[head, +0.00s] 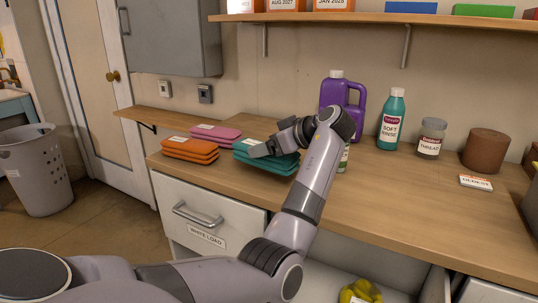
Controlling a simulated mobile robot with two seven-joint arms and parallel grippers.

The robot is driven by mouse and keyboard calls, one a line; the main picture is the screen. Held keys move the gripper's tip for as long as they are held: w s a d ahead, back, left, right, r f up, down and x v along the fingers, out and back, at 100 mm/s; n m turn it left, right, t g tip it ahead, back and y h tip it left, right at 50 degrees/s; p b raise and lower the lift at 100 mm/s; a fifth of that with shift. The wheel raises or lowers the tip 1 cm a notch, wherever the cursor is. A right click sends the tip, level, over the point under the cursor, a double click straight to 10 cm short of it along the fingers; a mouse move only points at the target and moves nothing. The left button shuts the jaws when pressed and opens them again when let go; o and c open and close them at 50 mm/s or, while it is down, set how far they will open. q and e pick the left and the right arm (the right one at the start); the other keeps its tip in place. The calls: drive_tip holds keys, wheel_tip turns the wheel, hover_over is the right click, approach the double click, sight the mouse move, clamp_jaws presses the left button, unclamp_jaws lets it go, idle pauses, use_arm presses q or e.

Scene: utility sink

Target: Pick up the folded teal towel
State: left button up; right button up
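The folded teal towel (284,164) lies on the wooden counter, in a flat stack of layers with a small pale label near its back left edge. My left gripper (262,149) reaches over it from the right, with its fingertips at the top of the towel near its middle. The wrist and forearm hide part of the towel's right side. I cannot tell whether the fingers are open or closed, or whether they touch the cloth. My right gripper is not in view.
An orange towel stack (190,150) and a pink towel (216,133) lie close on the left. A purple jug (335,95), a teal bottle (391,118), a grey-lidded jar (431,138) and a brown cylinder (485,151) stand behind and right. The front right counter is clear.

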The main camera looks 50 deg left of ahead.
use_arm(q)
wheel_tip(320, 180, up, 17)
drive_tip(key=p, duration=0.2)
